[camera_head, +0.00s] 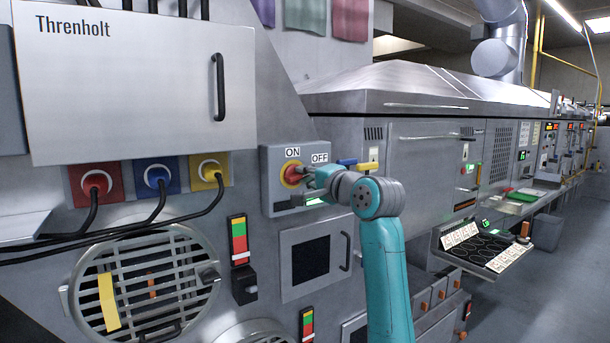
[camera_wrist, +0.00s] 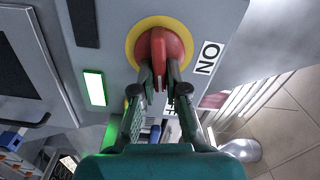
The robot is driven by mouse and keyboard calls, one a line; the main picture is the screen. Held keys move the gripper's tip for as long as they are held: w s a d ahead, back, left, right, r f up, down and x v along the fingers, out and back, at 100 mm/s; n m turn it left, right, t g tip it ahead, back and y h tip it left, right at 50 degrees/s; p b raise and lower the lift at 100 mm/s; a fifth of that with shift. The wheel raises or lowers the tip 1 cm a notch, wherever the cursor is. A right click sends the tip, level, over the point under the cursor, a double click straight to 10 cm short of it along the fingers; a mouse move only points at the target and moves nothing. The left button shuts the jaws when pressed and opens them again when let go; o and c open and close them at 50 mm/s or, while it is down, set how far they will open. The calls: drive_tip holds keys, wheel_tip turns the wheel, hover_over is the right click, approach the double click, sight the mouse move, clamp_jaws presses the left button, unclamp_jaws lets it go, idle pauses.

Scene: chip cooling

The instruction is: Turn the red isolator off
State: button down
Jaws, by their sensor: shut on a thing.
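The red isolator (camera_head: 293,173) is a red rotary knob on a yellow disc, set in a grey panel box with ON and OFF labels above it. In the wrist view the red knob (camera_wrist: 159,50) is at the upper middle, with the ON label (camera_wrist: 208,57) to its right. My gripper (camera_head: 309,174) reaches it from the right in the head view. In the wrist view its two dark fingers (camera_wrist: 159,82) are shut on the knob's handle, one on each side. The OFF label (camera_head: 319,158) is mostly hidden in the wrist view.
A green lit indicator (camera_wrist: 94,88) is on the same panel. Red, blue and yellow plugs (camera_head: 157,176) with black cables sit to the left, above a round vent grille (camera_head: 140,290). A handled hatch (camera_head: 317,258) is below the panel. Open floor lies at the right.

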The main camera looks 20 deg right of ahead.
drive_tip(key=shift+f+m, duration=0.2)
drive_tip(key=shift+m, duration=0.9)
drive_tip(key=c, duration=1.2)
unclamp_jaws()
drive_tip(key=shift+s, duration=0.1)
drive_tip(key=v, duration=1.1)
drive_tip(key=shift+s+d, duration=0.2)
drive_tip(key=shift+s, duration=0.15)
